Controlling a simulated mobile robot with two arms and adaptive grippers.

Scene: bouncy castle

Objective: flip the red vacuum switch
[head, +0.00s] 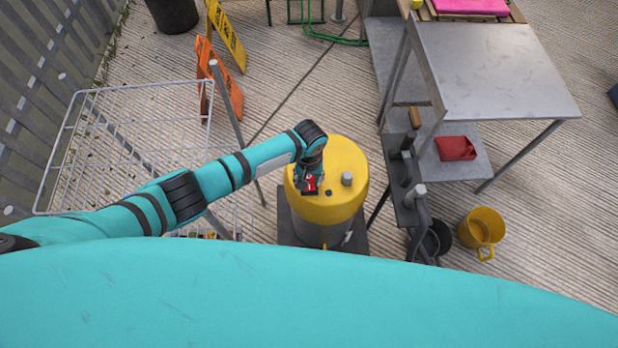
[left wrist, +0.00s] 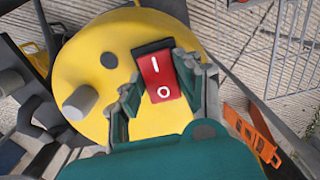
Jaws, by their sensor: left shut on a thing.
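The red vacuum switch (head: 310,184) sits on the yellow top of the vacuum (head: 345,150), near its left side in the head view. In the left wrist view the red switch (left wrist: 161,77) shows a white "I" and "O" in a dark frame. My left gripper (head: 309,178) reaches down to it from the left. My right gripper is not in view.
A grey cylindrical stub (head: 347,179) stands on the vacuum top. A white wire rack (head: 125,130) stands to the left. A metal table (head: 500,75) stands to the right, with a yellow bucket (head: 482,228) on the floor below. Orange and yellow folding signs (head: 220,78) stand behind.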

